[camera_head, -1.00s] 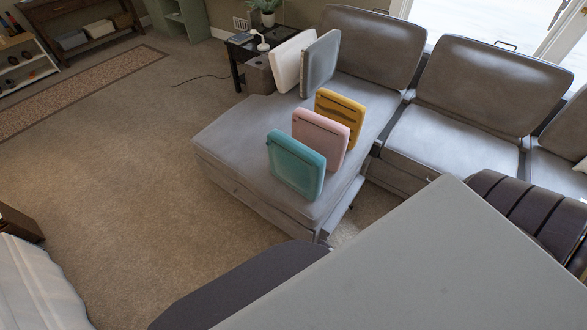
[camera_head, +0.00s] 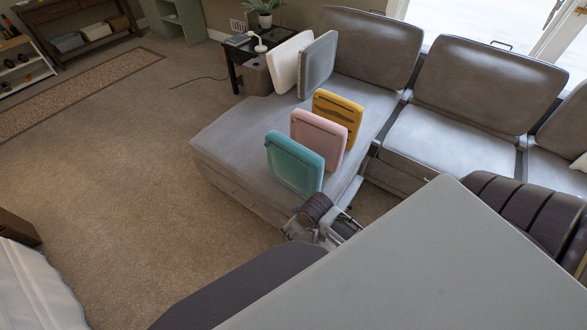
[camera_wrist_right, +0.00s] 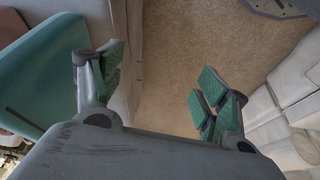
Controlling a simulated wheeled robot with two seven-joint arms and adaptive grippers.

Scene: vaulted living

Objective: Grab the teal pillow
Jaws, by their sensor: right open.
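The teal pillow (camera_head: 294,163) stands upright on the near end of the grey sofa's chaise (camera_head: 228,142), in front of a pink pillow (camera_head: 319,138). My right gripper (camera_head: 318,222) is just below and to the right of the teal pillow, near the chaise's front edge, and partly hidden by my own body. In the right wrist view, my right gripper (camera_wrist_right: 160,88) is open with carpet showing between its green finger pads. The teal pillow (camera_wrist_right: 38,75) is at the left there, outside the fingers. My left gripper does not show.
A yellow pillow (camera_head: 338,115) stands behind the pink one. A white pillow (camera_head: 284,62) and a grey pillow (camera_head: 318,65) stand farther back on the chaise. A side table (camera_head: 235,70) is beyond. The carpet (camera_head: 130,170) left of the sofa is clear.

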